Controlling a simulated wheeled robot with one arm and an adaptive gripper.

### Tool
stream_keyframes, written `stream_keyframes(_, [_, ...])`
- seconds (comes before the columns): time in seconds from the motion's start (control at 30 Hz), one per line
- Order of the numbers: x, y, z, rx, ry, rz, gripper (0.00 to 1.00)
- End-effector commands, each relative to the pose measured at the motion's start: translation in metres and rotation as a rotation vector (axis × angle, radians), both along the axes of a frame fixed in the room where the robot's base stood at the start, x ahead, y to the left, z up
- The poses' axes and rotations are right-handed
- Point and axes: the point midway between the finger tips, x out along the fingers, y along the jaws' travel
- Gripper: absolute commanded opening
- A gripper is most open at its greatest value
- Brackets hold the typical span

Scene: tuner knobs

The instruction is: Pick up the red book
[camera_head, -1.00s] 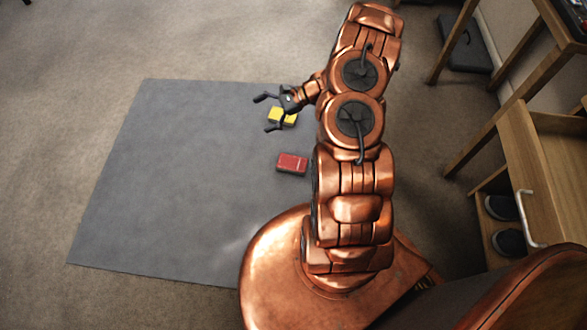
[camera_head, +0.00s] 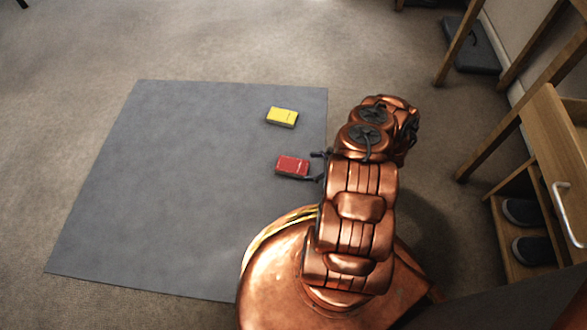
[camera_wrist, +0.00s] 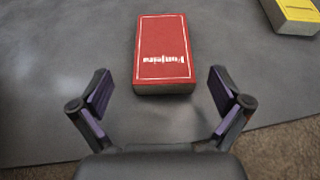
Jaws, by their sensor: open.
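The red book (camera_head: 293,166) lies flat on the grey mat, near its right edge, in the head view. In the wrist view the red book (camera_wrist: 163,52) is ahead of my gripper, centred between the fingers, with its spine end nearest. My gripper (camera_wrist: 162,92) is open and empty, its purple-padded fingers spread to either side just short of the book. In the head view my gripper (camera_head: 318,166) is at the book's right side, partly hidden by my arm. I cannot tell whether a finger touches the book.
A yellow book (camera_head: 282,116) lies on the grey mat (camera_head: 180,190) behind the red one, and shows at the upper right of the wrist view (camera_wrist: 294,12). The mat's left side is clear. A wooden shelf unit (camera_head: 545,150) with shoes stands at the right.

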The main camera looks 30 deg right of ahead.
Motion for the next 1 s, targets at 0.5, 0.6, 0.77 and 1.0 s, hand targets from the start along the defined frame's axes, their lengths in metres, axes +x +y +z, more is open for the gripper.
stream_keyframes(0.5, [0.041,0.031,-0.023,0.001,0.0,0.004,1.0])
stream_keyframes(0.6, [0.049,0.039,-0.025,0.002,-0.001,0.005,1.0])
stream_keyframes(0.77, [0.054,0.043,-0.026,0.001,0.0,0.002,1.0])
stream_keyframes(1.0, [0.054,0.042,-0.026,0.001,0.0,0.002,0.96])
